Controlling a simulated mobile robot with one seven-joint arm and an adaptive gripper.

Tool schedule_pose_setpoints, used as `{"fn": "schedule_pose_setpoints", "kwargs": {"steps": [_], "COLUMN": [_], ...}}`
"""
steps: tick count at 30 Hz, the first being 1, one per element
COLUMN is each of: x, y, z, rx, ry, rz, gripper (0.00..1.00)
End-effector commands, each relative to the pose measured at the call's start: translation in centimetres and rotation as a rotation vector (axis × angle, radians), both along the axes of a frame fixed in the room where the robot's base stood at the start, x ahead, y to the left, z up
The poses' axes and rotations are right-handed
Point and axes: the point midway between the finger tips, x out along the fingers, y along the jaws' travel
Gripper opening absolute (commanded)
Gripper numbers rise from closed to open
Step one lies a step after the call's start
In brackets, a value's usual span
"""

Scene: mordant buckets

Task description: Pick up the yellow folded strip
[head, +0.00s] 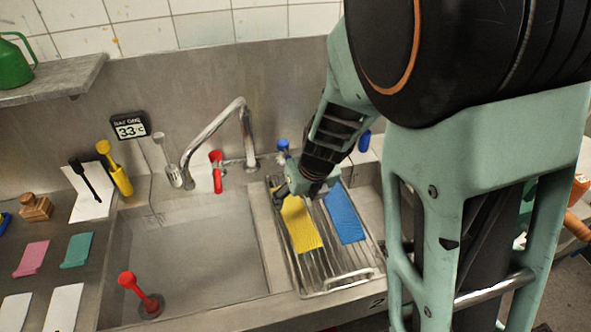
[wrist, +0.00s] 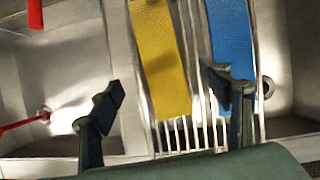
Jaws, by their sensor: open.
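The yellow folded strip (head: 302,224) lies on the wire rack at the right side of the sink, its upper end partly hidden by my gripper in the head view. In the wrist view the yellow strip (wrist: 160,55) runs down from the top edge, between and beyond my fingertips. My gripper (wrist: 163,97) is open and empty, with one finger on each side of the strip's lower end. In the head view my gripper (head: 302,188) is over the rack's upper part. I cannot tell its exact height above the strip.
A blue strip (head: 344,212) lies on the rack (head: 340,284) just right of the yellow one; my right finger overlaps it in the wrist view. A faucet (head: 243,125) and a red tap lever (head: 217,170) stand behind.

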Motion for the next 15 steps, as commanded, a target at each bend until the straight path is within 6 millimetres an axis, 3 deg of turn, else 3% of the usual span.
{"fn": "schedule_pose_setpoints", "kwargs": {"steps": [3, 15], "x": [0.7, 2.1], "y": [0.1, 0.7], "z": [-2.6, -6.3], "rx": [-0.002, -0.001], "ry": [0.004, 0.004], "rz": [-0.002, 0.0], "gripper": [0.71, 0.71]}}
